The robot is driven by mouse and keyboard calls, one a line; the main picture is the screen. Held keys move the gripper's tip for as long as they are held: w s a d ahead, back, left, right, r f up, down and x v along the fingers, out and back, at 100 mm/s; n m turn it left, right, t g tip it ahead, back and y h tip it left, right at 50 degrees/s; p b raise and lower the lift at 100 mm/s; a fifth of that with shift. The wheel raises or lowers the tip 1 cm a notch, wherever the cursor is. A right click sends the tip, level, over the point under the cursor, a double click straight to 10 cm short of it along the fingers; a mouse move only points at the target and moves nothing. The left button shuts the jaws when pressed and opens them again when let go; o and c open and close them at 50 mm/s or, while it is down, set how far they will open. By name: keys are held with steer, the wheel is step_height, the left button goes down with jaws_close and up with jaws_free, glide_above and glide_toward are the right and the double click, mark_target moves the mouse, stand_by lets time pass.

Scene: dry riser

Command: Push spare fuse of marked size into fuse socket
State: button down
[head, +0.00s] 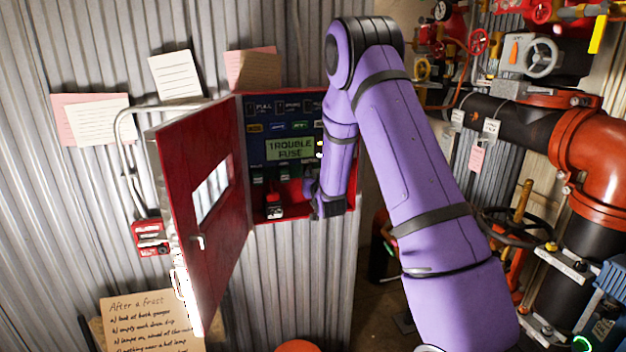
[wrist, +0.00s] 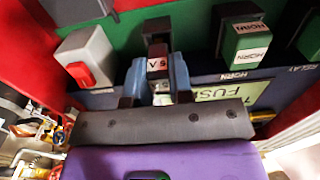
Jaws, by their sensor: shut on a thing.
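My gripper (head: 318,200) is inside the box at the lower right. In the wrist view my gripper (wrist: 157,85) has its two blue fingers shut on a small pale fuse (wrist: 160,98), mostly hidden by the wrist. I cannot tell whether the fuse touches the socket. The fuse is hidden in the head view.
The red door (head: 205,165) stands open on the left. In the wrist view, a grey block with a red button (wrist: 85,55) is left of the fingers and green relays labelled HORN (wrist: 245,40) are right. Pipes and valves (head: 590,150) fill the right side.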

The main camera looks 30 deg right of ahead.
steer(key=shift+x, duration=1.35)
steer(key=c, duration=0.9)
jaws_free()
steer(key=shift+c, duration=0.2)
steer(key=v, duration=1)
steer(key=shift+s, duration=0.4)
steer(key=shift+a, duration=0.1)
steer(key=shift+c, duration=0.2)
